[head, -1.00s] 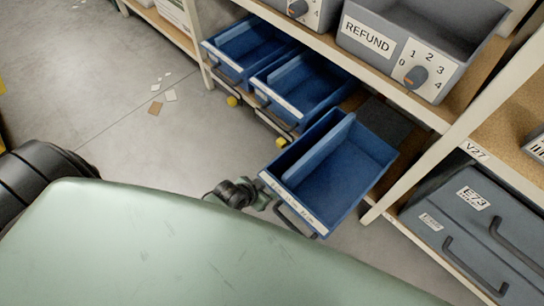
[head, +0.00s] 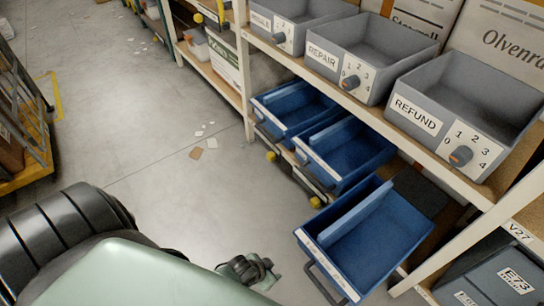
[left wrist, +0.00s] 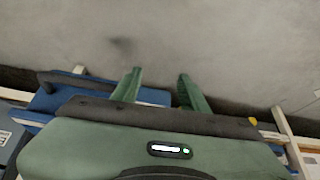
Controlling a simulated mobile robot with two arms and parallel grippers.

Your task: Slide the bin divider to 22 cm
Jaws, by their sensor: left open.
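A blue bin (head: 389,258) is pulled out from the lower shelf in the head view. A blue upright divider (head: 350,216) runs lengthwise inside it, nearer its left wall. A pale label strip (head: 326,266) lies along the bin's front edge, with a dark handle below; its marks are too small to read. My left gripper (head: 255,271) is left of the bin's front, apart from the divider. In the left wrist view its two green fingers (left wrist: 158,90) are spread and hold nothing, with blue bin parts behind and to the left. My right gripper is not in view.
Two more blue bins (head: 345,150) (head: 290,108) sit farther along the lower shelf. Grey bins labelled REFUND (head: 416,115) and REPAIR (head: 323,58), with dials, stand on the shelf above. A rack post stands right of the pulled-out bin. The floor at left is mostly clear.

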